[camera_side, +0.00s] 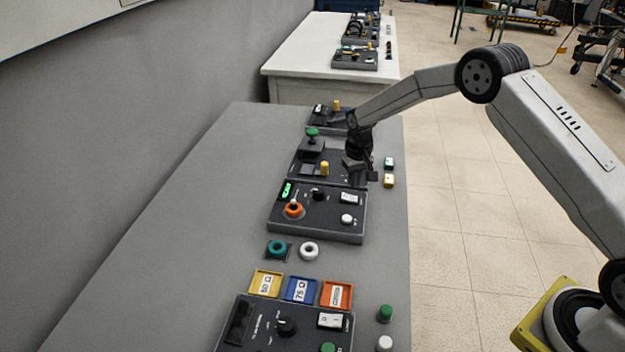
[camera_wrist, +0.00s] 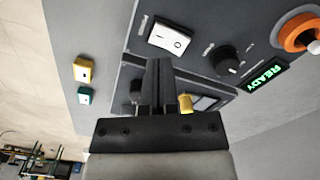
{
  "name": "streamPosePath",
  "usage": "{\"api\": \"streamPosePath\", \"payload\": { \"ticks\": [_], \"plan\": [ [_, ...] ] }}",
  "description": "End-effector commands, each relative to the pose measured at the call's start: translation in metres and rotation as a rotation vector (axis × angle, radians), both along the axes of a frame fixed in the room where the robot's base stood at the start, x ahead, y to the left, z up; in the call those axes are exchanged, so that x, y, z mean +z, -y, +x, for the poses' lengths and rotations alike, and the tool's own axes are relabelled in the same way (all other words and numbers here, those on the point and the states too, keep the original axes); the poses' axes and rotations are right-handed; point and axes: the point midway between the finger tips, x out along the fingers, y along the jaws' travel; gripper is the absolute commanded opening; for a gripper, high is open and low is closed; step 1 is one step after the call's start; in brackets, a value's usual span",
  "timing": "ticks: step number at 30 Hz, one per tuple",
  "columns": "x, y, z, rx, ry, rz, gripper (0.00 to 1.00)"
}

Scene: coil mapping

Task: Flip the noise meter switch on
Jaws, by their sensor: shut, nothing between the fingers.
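A dark panel (camera_side: 325,228) in the middle of the bench carries a white rocker switch (camera_side: 349,198), a black knob (camera_side: 319,194), a lit green display and an orange ring. In the wrist view the same switch (camera_wrist: 170,37) lies just beyond my fingertips, near the knob (camera_wrist: 226,61) and the display reading READY (camera_wrist: 263,77). My gripper (camera_side: 362,178) is shut and empty, pointing down near the panel's far edge. In the wrist view its fingers (camera_wrist: 159,64) appear just short of the switch; contact is not visible. No label naming the noise meter is legible.
A white button (camera_side: 347,218) and the orange ring (camera_side: 293,210) sit on the same panel. Another panel with a yellow knob (camera_side: 324,168) and green-topped post (camera_side: 312,133) stands behind. Small green and yellow blocks (camera_side: 389,181) lie right.

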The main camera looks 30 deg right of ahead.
Motion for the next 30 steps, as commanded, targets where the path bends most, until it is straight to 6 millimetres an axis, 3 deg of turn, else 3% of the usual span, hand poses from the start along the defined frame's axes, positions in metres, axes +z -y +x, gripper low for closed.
{"api": "streamPosePath", "payload": {
  "ticks": [13,30],
  "plan": [
    [0.025,0.0,0.0,0.0,0.0,0.0,0.0],
    [0.031,-0.001,-0.003,0.004,0.003,0.0,0.0]
  ]
}}
